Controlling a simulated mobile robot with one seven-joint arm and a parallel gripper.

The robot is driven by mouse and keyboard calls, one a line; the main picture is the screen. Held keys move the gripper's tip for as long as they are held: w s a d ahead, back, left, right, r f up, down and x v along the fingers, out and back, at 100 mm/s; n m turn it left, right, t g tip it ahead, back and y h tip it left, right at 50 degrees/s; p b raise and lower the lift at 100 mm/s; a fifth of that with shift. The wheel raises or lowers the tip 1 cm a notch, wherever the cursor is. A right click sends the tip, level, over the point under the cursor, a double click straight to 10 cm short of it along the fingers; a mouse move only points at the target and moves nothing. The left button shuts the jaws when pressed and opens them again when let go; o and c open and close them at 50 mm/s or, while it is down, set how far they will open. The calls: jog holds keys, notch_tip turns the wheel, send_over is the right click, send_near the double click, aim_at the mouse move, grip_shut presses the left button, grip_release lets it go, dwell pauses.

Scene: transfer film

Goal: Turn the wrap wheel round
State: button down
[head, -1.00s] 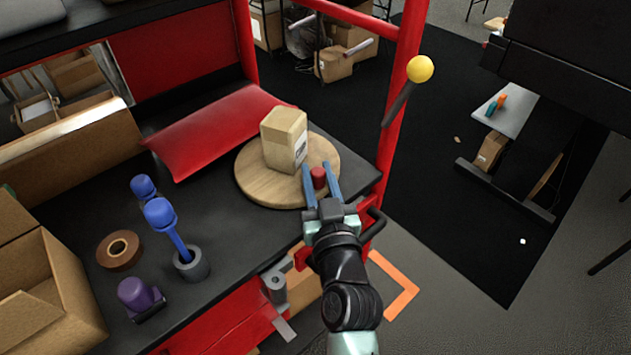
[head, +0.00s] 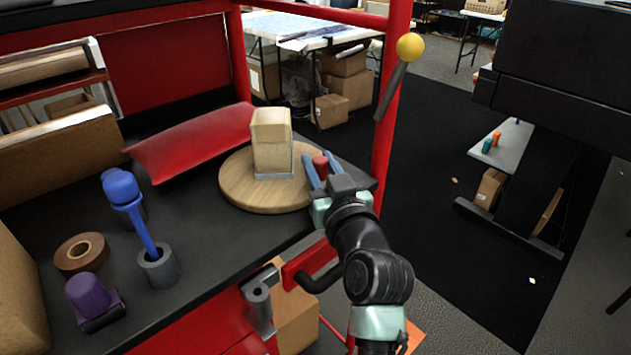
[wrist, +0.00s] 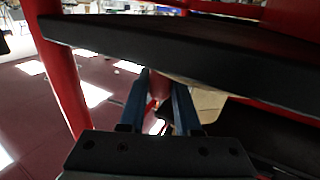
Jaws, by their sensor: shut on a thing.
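The wrap wheel (head: 237,190) is a round wooden disc lying flat on the dark bench top. A tan block-shaped parcel (head: 271,140) stands upright on it. A short red knob (head: 320,166) stands at the wheel's right edge. My gripper (head: 314,170) is shut on the red knob, with one blue finger on each side of it. In the wrist view the two fingers (wrist: 158,95) hold the reddish knob (wrist: 159,86) between them. The dark bench edge hides most of the wheel there.
A red cushion-like sheet (head: 190,145) lies behind the wheel. A blue-handled tool (head: 140,220) stands in a grey cup left of it, near a brown tape roll (head: 82,254) and a purple-handled item (head: 92,297). A red post (head: 390,110) with a yellow-knobbed lever rises at right.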

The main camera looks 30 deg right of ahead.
jog(key=y+b, duration=0.1)
jog(key=d+n+y+b, duration=0.1)
jog(key=shift+w+d+f+b, duration=0.15)
jog(key=shift+w+b, duration=0.15)
jog(key=shift+w, duration=0.1)
jog(key=n+y+b, duration=0.1)
jog(key=w+n+y+b, duration=0.1)
jog(key=y+b, duration=0.1)
jog(key=d+n+y+b, duration=0.1)
jog(key=shift+w+y+b, duration=0.3)
jog(key=shift+w, duration=0.05)
jog(key=shift+w+b, duration=0.45)
jog(key=shift+b, duration=0.15)
jog(key=shift+w+d+b, duration=0.15)
jog(key=shift+w+b, duration=0.35)
jog(key=shift+w, duration=0.5)
jog(key=shift+w+r, duration=0.2)
jog(key=c, duration=0.9)
grip_release()
